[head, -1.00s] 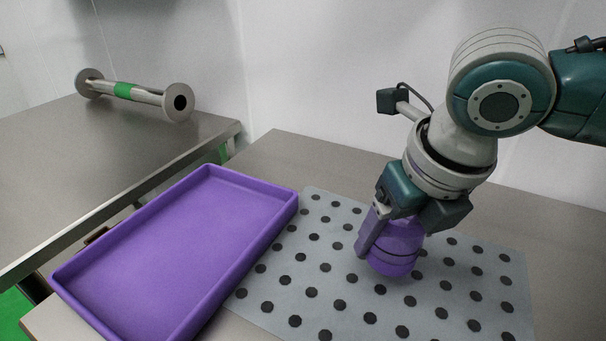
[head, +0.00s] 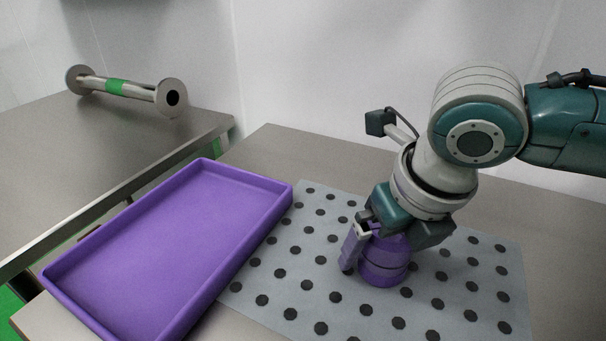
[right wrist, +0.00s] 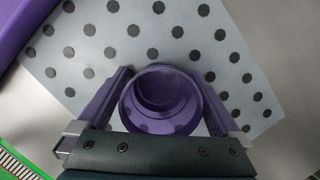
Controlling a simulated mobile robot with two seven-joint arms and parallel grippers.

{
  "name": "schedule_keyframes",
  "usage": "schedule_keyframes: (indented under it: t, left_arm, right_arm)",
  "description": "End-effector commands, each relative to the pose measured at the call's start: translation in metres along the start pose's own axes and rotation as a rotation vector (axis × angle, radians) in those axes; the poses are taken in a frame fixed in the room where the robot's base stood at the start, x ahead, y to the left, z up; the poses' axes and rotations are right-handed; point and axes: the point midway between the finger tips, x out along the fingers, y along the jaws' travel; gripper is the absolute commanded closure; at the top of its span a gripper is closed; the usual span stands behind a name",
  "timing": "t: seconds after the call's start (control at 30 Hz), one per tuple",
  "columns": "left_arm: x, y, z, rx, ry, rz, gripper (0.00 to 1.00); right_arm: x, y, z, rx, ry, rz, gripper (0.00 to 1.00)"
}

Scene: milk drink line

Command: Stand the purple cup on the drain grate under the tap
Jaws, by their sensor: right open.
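The purple cup (head: 384,264) stands upright on the grey dotted grate (head: 300,262) in the head view. In the right wrist view the cup (right wrist: 160,98) shows from above, with its round opening between the two fingers. My right gripper (head: 364,262) is open around the cup, with one finger on each side. In the right wrist view the fingers of my right gripper (right wrist: 166,98) stand apart, with a small gap to the cup. My left gripper is not in view. No tap shows in these frames.
A purple tray (head: 165,250) lies left of the grate on the same table. A steel spool-shaped part with a green band (head: 117,88) lies on the steel table (head: 75,150) at the far left. The grate is clear around the cup.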

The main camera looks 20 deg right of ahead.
Motion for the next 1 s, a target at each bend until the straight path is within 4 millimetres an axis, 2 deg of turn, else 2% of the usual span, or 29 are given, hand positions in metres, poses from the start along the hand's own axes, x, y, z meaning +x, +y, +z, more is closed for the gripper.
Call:
schedule_keyframes:
  t: [0.17,0.6,0.8,0.9,0.97,1.0]
  left_arm:
    - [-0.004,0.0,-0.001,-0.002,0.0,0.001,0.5]
    - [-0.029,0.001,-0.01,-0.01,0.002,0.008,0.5]
    - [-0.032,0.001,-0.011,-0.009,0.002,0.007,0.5]
    - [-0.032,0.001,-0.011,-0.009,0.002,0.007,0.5]
    - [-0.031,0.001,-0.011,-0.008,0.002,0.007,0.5]
    - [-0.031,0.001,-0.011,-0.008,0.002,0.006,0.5]
  right_arm:
    - [-0.011,0.0,0.002,-0.001,-0.002,0.001,0.0]
    - [-0.102,0.0,0.003,0.0,-0.003,0.0,0.0]
    - [-0.12,0.003,0.0,0.017,0.0,0.007,0.0]
    - [-0.118,0.018,-0.009,0.133,0.001,0.045,0.0]
    - [-0.115,0.035,-0.019,0.283,0.007,0.09,0.0]
    - [-0.113,0.047,-0.026,0.422,0.014,0.124,0.0]
